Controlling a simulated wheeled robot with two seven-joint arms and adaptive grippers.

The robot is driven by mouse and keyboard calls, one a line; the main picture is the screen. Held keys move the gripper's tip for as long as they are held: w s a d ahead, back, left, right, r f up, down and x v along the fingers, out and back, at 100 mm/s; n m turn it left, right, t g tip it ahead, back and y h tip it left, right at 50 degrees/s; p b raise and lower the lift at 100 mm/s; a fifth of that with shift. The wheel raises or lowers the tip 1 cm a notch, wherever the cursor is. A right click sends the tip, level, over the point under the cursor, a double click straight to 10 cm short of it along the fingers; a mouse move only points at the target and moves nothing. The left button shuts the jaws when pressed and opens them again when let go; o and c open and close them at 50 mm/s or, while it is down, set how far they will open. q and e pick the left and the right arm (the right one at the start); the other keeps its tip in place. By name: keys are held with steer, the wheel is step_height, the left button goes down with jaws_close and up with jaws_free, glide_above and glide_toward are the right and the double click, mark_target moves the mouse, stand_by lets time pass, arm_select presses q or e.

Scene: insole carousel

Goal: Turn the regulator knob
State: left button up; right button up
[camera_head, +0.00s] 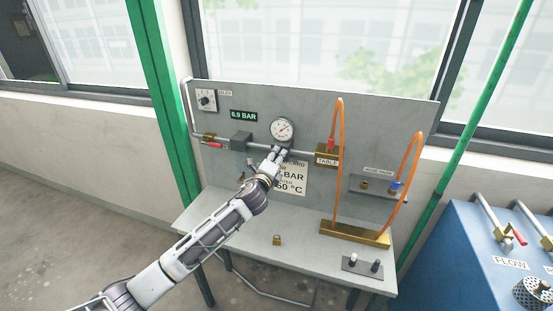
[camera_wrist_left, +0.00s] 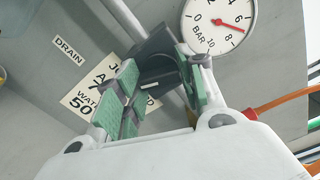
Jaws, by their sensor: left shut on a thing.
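The regulator knob (camera_wrist_left: 160,76) is a dark piece below the round gauge, between the green finger pads in the left wrist view. My left gripper (camera_head: 277,153) is shut on it; in the head view the fingers hide the knob. The white round gauge (camera_head: 282,130) has a red needle and also shows in the left wrist view (camera_wrist_left: 217,22), reading a little above 6 bar. A digital display (camera_head: 243,116) on the panel reads 6.9 BAR. My right gripper is not in view.
A job card (camera_head: 292,180) hangs behind my left gripper, partly hidden. A pipe crosses the grey panel (camera_head: 400,120). Orange hoses (camera_head: 339,125) loop at the right above the brass block (camera_head: 354,235). A small brass piece (camera_head: 277,240) lies on the bench (camera_head: 235,231). A blue machine (camera_head: 470,240) stands right.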

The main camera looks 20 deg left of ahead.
arm_select(q)
steer(key=o, duration=1)
steer(key=shift+s+a, duration=0.2)
steer(key=shift+s, duration=5.8)
steer(key=shift+f, duration=0.1)
